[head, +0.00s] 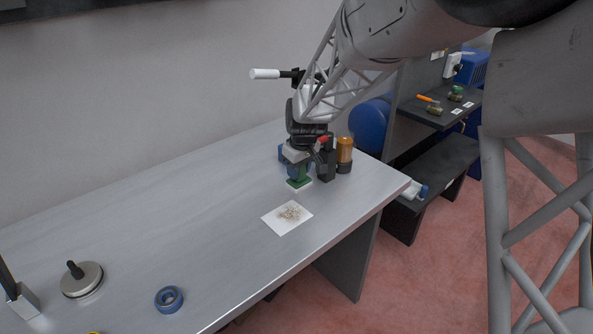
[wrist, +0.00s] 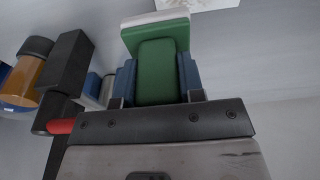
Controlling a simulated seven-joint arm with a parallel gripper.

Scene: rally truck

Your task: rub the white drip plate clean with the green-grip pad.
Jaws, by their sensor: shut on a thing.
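The white drip plate (head: 287,217) lies flat on the metal table, with a brownish speckled smear in its middle. Its edge also shows at the top of the wrist view (wrist: 222,4). My gripper (head: 298,173) is shut on the green grip of the pad (wrist: 157,72), between blue fingers. The pad (head: 299,184) has a green body and a white underside, and it is behind the plate and apart from it. I cannot tell whether its white face touches the table.
Close to my gripper stand an orange-brown jar (head: 344,150) and a black block-like thing with a red part (head: 326,160). A blue ring (head: 169,299) and a round metal disc with a black knob (head: 82,280) lie at front left. The table's middle is clear.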

